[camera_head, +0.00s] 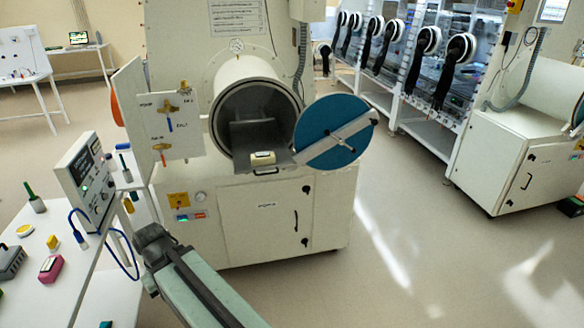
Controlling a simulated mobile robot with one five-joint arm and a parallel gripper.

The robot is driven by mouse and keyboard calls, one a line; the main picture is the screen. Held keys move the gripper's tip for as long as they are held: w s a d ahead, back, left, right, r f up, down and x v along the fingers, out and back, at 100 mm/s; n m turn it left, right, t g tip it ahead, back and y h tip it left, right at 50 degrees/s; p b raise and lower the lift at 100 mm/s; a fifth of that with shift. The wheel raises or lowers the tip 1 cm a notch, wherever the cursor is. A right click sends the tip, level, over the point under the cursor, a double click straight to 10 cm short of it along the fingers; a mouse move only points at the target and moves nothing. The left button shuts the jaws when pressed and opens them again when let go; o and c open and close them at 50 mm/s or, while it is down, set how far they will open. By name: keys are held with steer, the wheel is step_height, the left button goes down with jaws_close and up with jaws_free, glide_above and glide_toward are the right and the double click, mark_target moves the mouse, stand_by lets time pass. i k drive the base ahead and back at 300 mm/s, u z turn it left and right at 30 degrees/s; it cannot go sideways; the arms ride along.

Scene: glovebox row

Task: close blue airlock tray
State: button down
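The blue airlock is a white cylinder (243,72) with a round blue door (322,118) swung open to the right, a grey bar across it. Its grey tray (284,160) shows at the bottom of the dark opening. The tray's front reaches the mouth and appears to stick out a little. A small pale box with a dark label (263,157) sits near its front, above a pull handle (266,171). My folded arm shows at the bottom, left of centre, well short of the tray. I do not see my gripper's fingertips.
A white bench (45,295) with a control box (87,180), bottles and small coloured items is at left. A panel with valves (168,125) stands left of the opening. The floor (420,255) to the right is clear. A second airlock cabinet (525,165) stands far right.

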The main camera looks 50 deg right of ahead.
mark_target(248, 137)
steer(key=z, duration=0.05)
steer(key=i, duration=0.9)
steer(key=u, duration=0.05)
